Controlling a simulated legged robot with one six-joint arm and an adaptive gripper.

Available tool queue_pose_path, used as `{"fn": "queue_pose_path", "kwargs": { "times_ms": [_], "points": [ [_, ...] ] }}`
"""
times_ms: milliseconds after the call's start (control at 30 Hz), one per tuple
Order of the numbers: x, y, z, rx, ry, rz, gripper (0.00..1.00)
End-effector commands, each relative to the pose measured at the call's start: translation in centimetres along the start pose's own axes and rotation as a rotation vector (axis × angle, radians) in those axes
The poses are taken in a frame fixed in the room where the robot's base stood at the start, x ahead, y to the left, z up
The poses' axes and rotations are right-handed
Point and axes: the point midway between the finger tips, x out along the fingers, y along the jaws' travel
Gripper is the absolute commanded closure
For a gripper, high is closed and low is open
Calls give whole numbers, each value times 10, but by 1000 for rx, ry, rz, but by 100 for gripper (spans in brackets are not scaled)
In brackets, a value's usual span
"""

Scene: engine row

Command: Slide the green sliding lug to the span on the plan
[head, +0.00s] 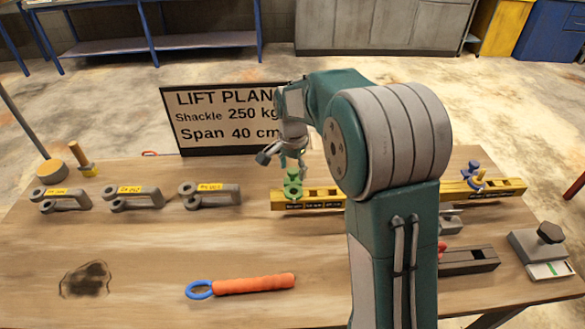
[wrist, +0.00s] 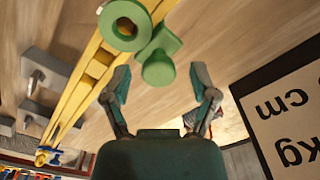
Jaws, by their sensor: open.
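The green sliding lug (head: 292,188) sits on the yellow beam (head: 328,193) near its left end, with a knob on top. The wrist view shows the lug's ring and rounded knob (wrist: 160,65) close beyond my fingertips. The plan board (head: 190,140) reads "Shackle 250 kg" and "Span 40 cm". My gripper (head: 286,156) is just above the lug. Small dark labels mark the beam's front but are too small to read. My arm hides the beam's middle.
A blue lug (head: 475,180) sits on the beam's right part. Several grey shackles (head: 212,194) lie at the left. An orange handle with a blue ring (head: 250,285) lies in front. A dark slotted block (head: 468,261) and grey device (head: 543,252) are at the right.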

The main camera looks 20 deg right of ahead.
Motion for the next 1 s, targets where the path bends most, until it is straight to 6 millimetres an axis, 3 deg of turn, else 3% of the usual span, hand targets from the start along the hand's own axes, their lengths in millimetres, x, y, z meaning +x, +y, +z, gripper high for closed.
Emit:
{"fn": "queue_pose_path", "kwargs": {
  "times_ms": [167,333,633,1000],
  "points": [
    [0,0,0,0,0,0,24],
    [0,0,0,0,0,0,100],
    [1,8,-10,3,0,1,100],
    [1,65,-66,3,0,0,100]
  ]
}}
